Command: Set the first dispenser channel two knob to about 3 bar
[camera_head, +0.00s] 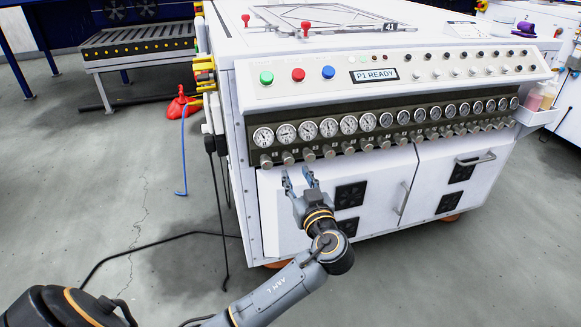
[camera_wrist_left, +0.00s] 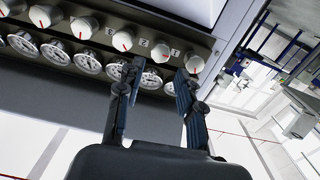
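A row of grey knobs runs under a row of round white gauges on the dispenser's front panel. The second knob from the left (camera_head: 288,158) sits below the second gauge (camera_head: 286,135); its needle is too small to read. In the left wrist view the row appears inverted, and the second knob (camera_wrist_left: 160,52), with a red mark, lies above the fingertips. My left gripper (camera_head: 299,180) is open and empty, its two fingers pointing up at the panel, just below the second and third knobs. It also shows in the wrist view (camera_wrist_left: 158,76), apart from the knobs. My right gripper is out of view.
The first knob (camera_head: 266,161) and third knob (camera_head: 308,155) are close neighbours of the second. Above the gauges are green, red and blue buttons (camera_head: 298,75) and a display reading P1 READY (camera_head: 375,75). White cabinet doors (camera_head: 385,190) with a handle lie below.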

